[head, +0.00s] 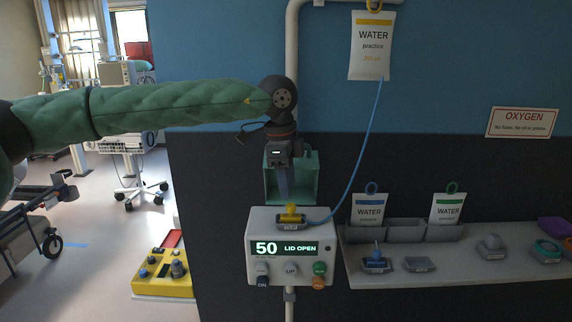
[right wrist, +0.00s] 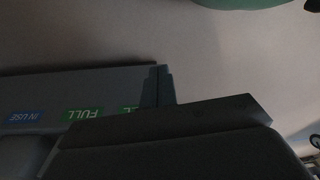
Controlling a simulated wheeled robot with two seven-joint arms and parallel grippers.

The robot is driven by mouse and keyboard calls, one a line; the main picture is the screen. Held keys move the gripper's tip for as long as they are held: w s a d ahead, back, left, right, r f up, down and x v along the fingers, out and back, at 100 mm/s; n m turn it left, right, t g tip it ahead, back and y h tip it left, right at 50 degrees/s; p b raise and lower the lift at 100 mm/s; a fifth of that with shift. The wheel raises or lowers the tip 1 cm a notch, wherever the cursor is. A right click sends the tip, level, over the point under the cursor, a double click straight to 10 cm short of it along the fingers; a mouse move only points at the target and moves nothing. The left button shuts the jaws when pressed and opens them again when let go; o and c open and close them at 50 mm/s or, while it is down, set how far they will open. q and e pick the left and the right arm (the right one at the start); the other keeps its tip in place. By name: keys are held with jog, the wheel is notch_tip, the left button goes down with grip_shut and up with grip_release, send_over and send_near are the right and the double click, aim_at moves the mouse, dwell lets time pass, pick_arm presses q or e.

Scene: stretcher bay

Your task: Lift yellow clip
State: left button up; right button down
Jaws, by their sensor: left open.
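The yellow clip (head: 291,214) sits on a small grey labelled base at the top of the white pump box (head: 262,268). The pump's display reads "50" and "LID OPEN". My left gripper (head: 285,200) points down just above the clip, in front of a green open housing (head: 308,180). Its jaws are open, though the fingertips are small and partly merge with the background. I cannot tell whether they touch the clip. In the right wrist view, dark parts (right wrist: 157,85) fill the lower middle; the state of my right gripper is unclear.
A blue tube (head: 366,135) runs from the hanging water bag (head: 372,45) to the pump top. A grey shelf (head: 450,272) with bags and small parts stands at the right. A yellow case (head: 165,285) lies lower left. A grey labelled panel (right wrist: 50,90) shows in the right wrist view.

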aim_at(291, 204)
pick_arm(q)
jog(key=f, duration=0.1)
jog(key=f+p, duration=0.1)
jog(key=shift+d+f, duration=0.25)
jog(key=shift+f, duration=0.1)
jog(key=shift+s+f, duration=0.2)
jog(key=shift+f, duration=0.25)
jog(key=shift+w+f, duration=0.15)
jog(key=shift+f, duration=0.15)
pick_arm(e)
jog(key=f, duration=0.1)
jog(key=d+f, duration=0.1)
jog(key=s+f, duration=0.1)
jog(key=f, duration=0.1)
jog(key=shift+d, duration=0.35)
pick_arm(q)
jog(key=shift+c, duration=1.1)
grip_shut()
pick_arm(e)
jog(key=shift+d, duration=0.1)
